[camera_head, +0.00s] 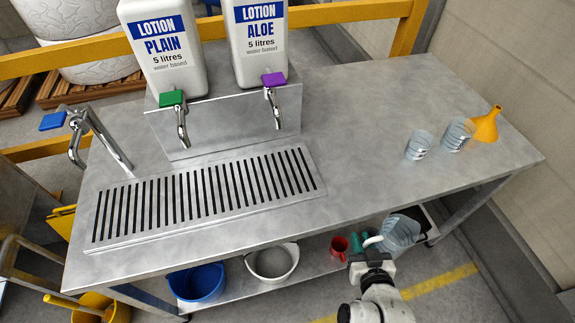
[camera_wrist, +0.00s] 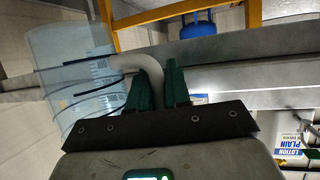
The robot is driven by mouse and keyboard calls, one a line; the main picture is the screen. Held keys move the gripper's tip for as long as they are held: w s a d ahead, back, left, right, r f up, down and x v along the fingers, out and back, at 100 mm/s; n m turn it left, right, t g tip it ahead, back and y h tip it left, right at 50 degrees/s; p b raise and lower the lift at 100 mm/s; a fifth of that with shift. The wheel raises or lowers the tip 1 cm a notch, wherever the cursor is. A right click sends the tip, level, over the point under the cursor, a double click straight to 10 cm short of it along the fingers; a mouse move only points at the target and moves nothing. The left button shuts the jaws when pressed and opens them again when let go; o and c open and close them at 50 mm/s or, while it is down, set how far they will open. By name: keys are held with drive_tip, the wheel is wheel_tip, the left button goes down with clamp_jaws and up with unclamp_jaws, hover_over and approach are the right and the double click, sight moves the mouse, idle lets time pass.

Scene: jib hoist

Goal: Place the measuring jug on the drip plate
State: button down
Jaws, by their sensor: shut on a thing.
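The measuring jug (camera_head: 401,234) is clear bluish plastic with a pale handle (camera_head: 374,241). My gripper (camera_head: 358,243) is shut on the handle and holds the jug in front of the table's front edge, at the right. The wrist view shows the jug (camera_wrist: 80,75) left of the green fingers of my gripper (camera_wrist: 160,85), with the curved handle (camera_wrist: 130,63) running to them. The drip plate (camera_head: 205,194) is a slotted metal grate on the table's left half, beneath the taps. Nothing stands on it.
Two lotion containers, PLAIN (camera_head: 167,45) and ALOE (camera_head: 257,40), stand on a metal block with taps (camera_head: 181,127) over the plate. A lever tap (camera_head: 85,130) rises at the left. Clear beakers (camera_head: 457,134) and a yellow funnel (camera_head: 486,124) stand right. The table middle (camera_head: 360,150) is clear.

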drive_tip(key=shift+w+a, duration=0.2)
drive_tip(key=shift+a, duration=0.25)
